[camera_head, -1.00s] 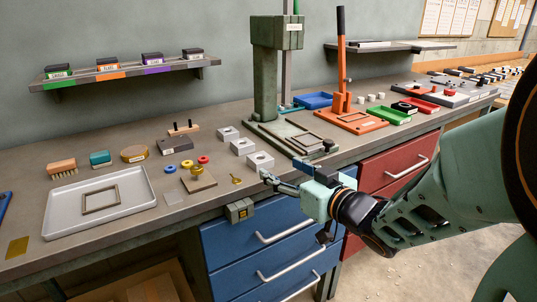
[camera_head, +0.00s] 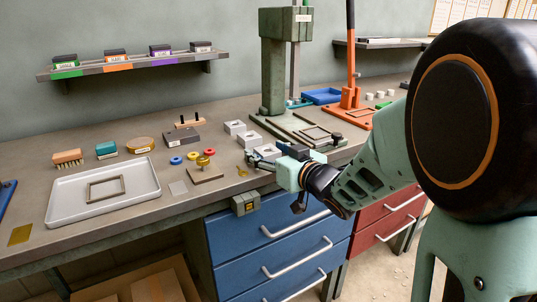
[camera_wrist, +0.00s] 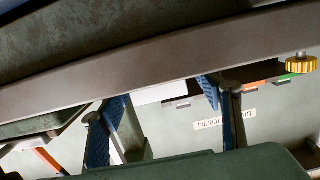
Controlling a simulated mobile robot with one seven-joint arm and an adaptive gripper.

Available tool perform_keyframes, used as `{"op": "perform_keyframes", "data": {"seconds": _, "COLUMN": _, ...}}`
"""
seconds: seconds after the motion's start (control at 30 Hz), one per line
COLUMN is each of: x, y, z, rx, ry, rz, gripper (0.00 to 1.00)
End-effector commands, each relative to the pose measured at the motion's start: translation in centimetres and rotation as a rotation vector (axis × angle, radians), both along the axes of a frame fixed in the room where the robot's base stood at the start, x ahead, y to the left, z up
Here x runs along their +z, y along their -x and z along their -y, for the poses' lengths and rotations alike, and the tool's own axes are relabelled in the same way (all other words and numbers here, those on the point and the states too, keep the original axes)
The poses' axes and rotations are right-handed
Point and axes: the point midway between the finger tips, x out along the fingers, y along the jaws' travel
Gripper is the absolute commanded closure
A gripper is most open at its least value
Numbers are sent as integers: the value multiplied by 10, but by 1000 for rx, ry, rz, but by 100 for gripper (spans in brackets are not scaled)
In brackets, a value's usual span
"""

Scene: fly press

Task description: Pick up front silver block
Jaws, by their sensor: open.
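Three silver blocks with holes stand in a row on the bench. The back block (camera_head: 235,127) and middle block (camera_head: 249,140) are clear to see. The front silver block (camera_head: 268,150) is partly hidden behind my gripper (camera_head: 257,162). My gripper is open and low at the bench's front edge, with its fingers beside this block. In the wrist view, which looks upside down, a pale block face (camera_wrist: 160,93) shows between the two blue-padded fingers of my gripper (camera_wrist: 160,122). I cannot tell whether the fingers touch it.
A stamp with a brass knob (camera_head: 205,161) stands left of the gripper, near a small brass key-like piece (camera_head: 242,171). The green fly press (camera_head: 273,80) rises behind on the right. A grey tray (camera_head: 62,212) lies at left. Blue drawers (camera_head: 270,240) are below the bench edge.

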Motion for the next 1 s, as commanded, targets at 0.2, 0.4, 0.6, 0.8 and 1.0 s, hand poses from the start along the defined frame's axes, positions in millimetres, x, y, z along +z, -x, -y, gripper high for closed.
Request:
{"op": "perform_keyframes", "data": {"seconds": 0.2, "x": 0, "y": 0, "z": 0, "rx": 0, "ry": 0, "rz": 0, "gripper": 58}}
{"op": "perform_keyframes", "data": {"seconds": 0.4, "x": 0, "y": 0, "z": 0, "rx": 0, "ry": 1, "rz": 1, "gripper": 80}}
{"op": "perform_keyframes", "data": {"seconds": 0.6, "x": 1, "y": 0, "z": 0, "rx": 0, "ry": 0, "rz": 2, "gripper": 91}}
{"op": "perform_keyframes", "data": {"seconds": 0.8, "x": 3, "y": 0, "z": 0, "rx": 0, "ry": 0, "rz": 2, "gripper": 91}}
{"op": "perform_keyframes", "data": {"seconds": 1.0, "x": 15, "y": -2, "z": -4, "rx": -1, "ry": 1, "rz": 3, "gripper": 91}}
